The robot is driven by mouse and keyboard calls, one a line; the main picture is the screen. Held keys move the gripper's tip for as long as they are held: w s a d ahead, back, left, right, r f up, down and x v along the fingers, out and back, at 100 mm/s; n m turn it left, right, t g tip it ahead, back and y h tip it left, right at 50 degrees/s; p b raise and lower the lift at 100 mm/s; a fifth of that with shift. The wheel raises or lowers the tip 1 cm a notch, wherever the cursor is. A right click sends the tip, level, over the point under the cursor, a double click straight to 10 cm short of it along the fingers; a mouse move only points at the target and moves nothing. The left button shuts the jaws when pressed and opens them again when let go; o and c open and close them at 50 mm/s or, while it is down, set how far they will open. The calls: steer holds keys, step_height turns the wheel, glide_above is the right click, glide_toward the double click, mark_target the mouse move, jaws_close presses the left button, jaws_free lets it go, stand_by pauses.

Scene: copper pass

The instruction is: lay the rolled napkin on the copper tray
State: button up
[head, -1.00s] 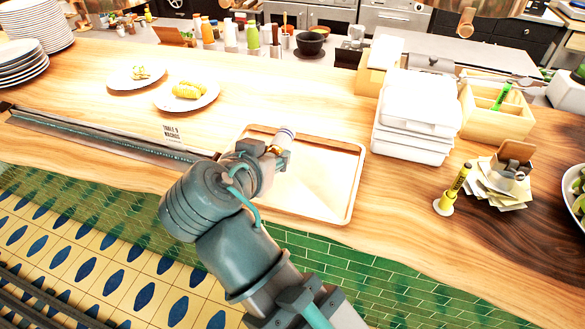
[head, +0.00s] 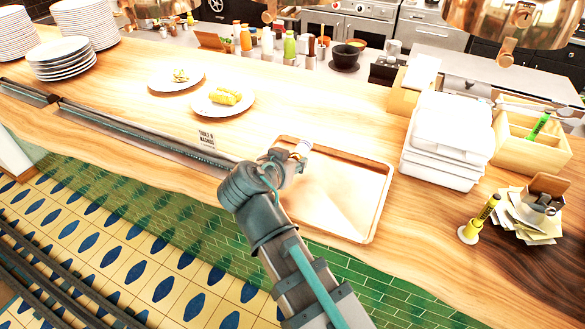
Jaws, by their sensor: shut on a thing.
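The rolled napkin (head: 303,146) shows as a short white end with a darker band, sticking out past my gripper (head: 293,155). My gripper is shut on it; the fingers are mostly hidden behind my wrist. The copper tray (head: 372,219) is a shallow rectangular tray with a raised rim, lying on the wooden counter. The napkin appears over the tray's far left corner. I cannot tell whether it touches the tray or hangs above it.
A table sign (head: 207,139) stands left of my wrist. Stacked white containers (head: 445,140) stand right of the tray. Two plates of food (head: 222,100) sit behind. The tray's visible surface is empty.

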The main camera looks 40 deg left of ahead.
steer(key=shift+w+a+f, duration=0.25)
steer(key=shift+w+f, duration=0.05)
steer(key=shift+f, duration=0.25)
steer(key=shift+w+a+f, duration=0.2)
steer(key=shift+w+f, duration=0.1)
steer(key=shift+f, duration=0.25)
steer(key=shift+f+p, duration=0.35)
steer(key=shift+f, duration=0.95)
steer(key=shift+f, duration=0.25)
steer(key=o, duration=1)
steer(key=shift+r, duration=0.1)
steer(key=shift+r, duration=0.2)
steer(key=shift+s, duration=0.35)
steer(key=b+v, duration=0.2)
steer(key=v, duration=0.9)
steer(key=shift+s+r, duration=0.15)
